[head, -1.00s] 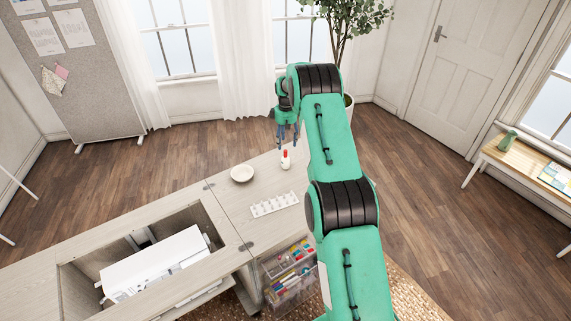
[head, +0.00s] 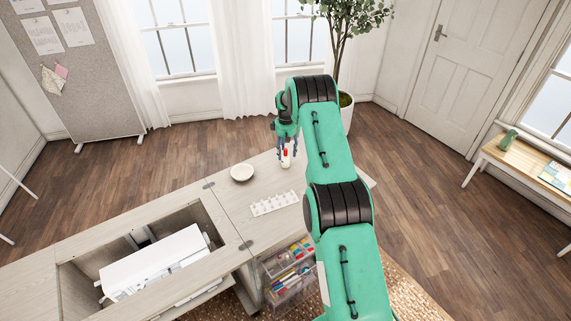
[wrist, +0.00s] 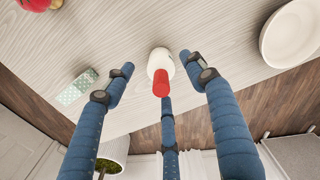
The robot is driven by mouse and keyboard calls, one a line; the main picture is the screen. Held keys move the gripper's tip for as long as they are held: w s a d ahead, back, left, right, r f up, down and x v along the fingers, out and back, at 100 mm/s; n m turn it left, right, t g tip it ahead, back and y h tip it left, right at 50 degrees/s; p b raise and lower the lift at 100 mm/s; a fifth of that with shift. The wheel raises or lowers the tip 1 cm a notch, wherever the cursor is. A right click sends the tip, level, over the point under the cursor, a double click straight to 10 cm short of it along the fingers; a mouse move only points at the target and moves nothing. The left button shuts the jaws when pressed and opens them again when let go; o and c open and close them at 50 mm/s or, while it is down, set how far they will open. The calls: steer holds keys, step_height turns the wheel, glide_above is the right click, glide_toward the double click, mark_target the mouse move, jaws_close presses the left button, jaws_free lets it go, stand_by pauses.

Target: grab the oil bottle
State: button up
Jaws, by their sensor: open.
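The oil bottle (head: 286,161) is small and white with a red tip. It stands upright on the light wooden cabinet top near its far edge. In the wrist view its white body (wrist: 160,61) and red cap lie between my gripper's blue fingers. My gripper (head: 285,154) is open, with its fingers spread around the bottle's upper part. In the wrist view, gaps show between the gripper (wrist: 158,76) fingertips and the bottle on the left and right. Contact with the lower middle finger cannot be told.
A white bowl (head: 242,173) stands left of the bottle, and a white tray of small pieces (head: 274,204) lies nearer. A patterned green item (wrist: 77,87) and a red object (wrist: 37,4) sit on the top. The cabinet has an open well (head: 80,275) at left.

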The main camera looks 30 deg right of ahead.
mark_target(286, 156)
steer(key=shift+f, duration=0.5)
steer(key=shift+f, duration=0.15)
steer(key=shift+f, duration=2.45)
steer(key=shift+c, duration=0.3)
steer(key=c, duration=1.2)
